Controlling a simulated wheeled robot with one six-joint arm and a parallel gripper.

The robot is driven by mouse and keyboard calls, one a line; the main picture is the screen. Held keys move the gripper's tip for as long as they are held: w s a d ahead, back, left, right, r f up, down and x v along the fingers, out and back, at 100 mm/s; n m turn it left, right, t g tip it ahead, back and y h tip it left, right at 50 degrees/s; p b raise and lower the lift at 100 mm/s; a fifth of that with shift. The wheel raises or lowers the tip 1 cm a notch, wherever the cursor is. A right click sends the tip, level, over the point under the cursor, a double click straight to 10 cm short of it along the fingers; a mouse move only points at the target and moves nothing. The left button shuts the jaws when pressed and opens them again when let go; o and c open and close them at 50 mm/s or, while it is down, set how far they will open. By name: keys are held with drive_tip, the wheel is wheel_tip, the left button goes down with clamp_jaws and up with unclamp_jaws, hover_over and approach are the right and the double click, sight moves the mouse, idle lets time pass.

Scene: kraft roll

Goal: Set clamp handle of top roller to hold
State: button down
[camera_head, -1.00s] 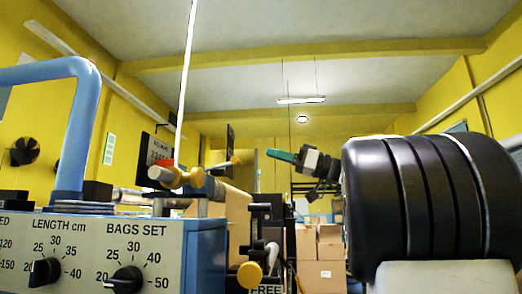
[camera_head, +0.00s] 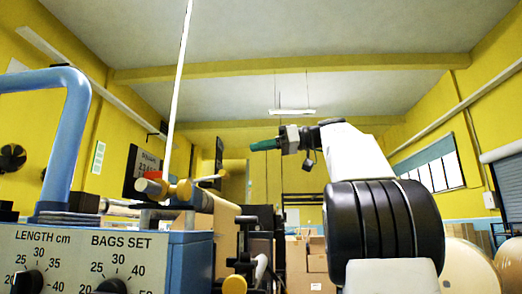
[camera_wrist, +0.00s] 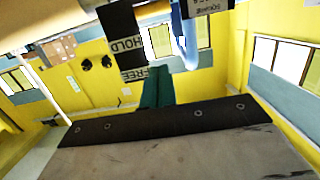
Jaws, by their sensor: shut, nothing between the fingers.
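My gripper (camera_head: 265,145), with green fingers, is shut and empty. In the head view it is raised, pointing left, to the right of the yellow-knobbed fittings (camera_head: 183,189) at the top of the machine. Another yellow knob (camera_head: 235,284) is at the bottom of that view. I cannot tell for sure which knob belongs to the top roller's clamp handle. In the wrist view the green fingers (camera_wrist: 156,86) point at a black plate (camera_wrist: 126,48) marked HOLD and FREE, seen upside down. The handle's setting there is not clear. No contact shows.
A control box (camera_head: 90,255) with dials and a blue tube handle (camera_head: 75,120) stands at the near left. A thin white pole (camera_head: 180,85) rises by the upper fittings. Cardboard boxes (camera_head: 315,262) and large paper rolls (camera_head: 468,268) are farther back. The air around my gripper looks clear.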

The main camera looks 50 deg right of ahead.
drive_tip(key=w+a+f, duration=0.4)
drive_tip(key=w+f, duration=0.1)
drive_tip(key=shift+w+a, duration=0.25)
drive_tip(key=shift+f, duration=0.15)
